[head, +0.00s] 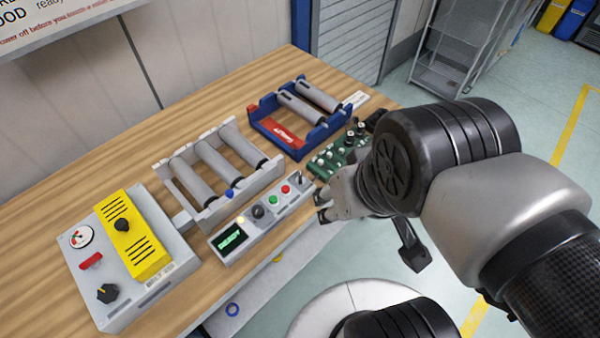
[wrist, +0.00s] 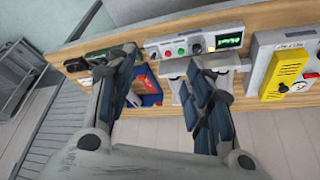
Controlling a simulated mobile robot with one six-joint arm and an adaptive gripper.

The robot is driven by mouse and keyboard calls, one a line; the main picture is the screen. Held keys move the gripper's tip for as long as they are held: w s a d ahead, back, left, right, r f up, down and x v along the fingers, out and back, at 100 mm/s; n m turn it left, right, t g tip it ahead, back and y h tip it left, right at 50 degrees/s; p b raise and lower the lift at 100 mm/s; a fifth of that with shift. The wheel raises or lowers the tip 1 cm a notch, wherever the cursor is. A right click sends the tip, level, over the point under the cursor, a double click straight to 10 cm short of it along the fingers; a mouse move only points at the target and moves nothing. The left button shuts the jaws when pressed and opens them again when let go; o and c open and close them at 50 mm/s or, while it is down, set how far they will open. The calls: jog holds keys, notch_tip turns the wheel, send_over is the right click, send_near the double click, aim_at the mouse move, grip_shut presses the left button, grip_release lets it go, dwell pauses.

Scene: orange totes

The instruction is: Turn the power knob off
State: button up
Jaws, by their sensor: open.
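A grey control box (head: 155,285) stands at the left of the bench. It has a black knob (head: 107,293) with a pale mark on its lower face, a yellow panel (head: 135,240) with another black knob (head: 122,225), a red handle (head: 91,260) and a gauge (head: 80,236). A slim panel (head: 265,232) to its right has a lit green display (head: 231,238), a dark knob (head: 258,212) and green and red buttons. I cannot tell which is the power knob. My gripper (head: 322,205) is open and empty near the bench's front edge; its fingers (wrist: 165,85) show apart in the wrist view.
A grey roller rack (head: 217,175) and a blue roller rack (head: 300,118) stand behind the slim panel. A green circuit board (head: 340,155) lies near my gripper. The wooden bench is bare at the back left (head: 90,175). A metal shelf (head: 462,50) stands beyond.

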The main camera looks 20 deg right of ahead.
jog(key=shift+w+r, duration=0.15)
jog(key=shift+w, duration=0.15)
jog(key=shift+c, duration=1.2)
jog(key=shift+m+g, duration=0.4)
jog(key=shift+g, duration=0.3)
jog(key=w, duration=0.7)
jog(key=shift+r, duration=0.35)
jog(key=shift+c, duration=0.9)
jog(key=m+g+b, duration=0.1)
jog(key=m+g, duration=0.1)
jog(key=g, duration=0.1)
send_over(300, 174)
notch_tip(300, 174, down, 11)
notch_tip(300, 174, down, 18)
jog(key=b, duration=0.5)
jog(key=shift+b, duration=0.35)
jog(key=shift+c, duration=0.5)
grip_shut()
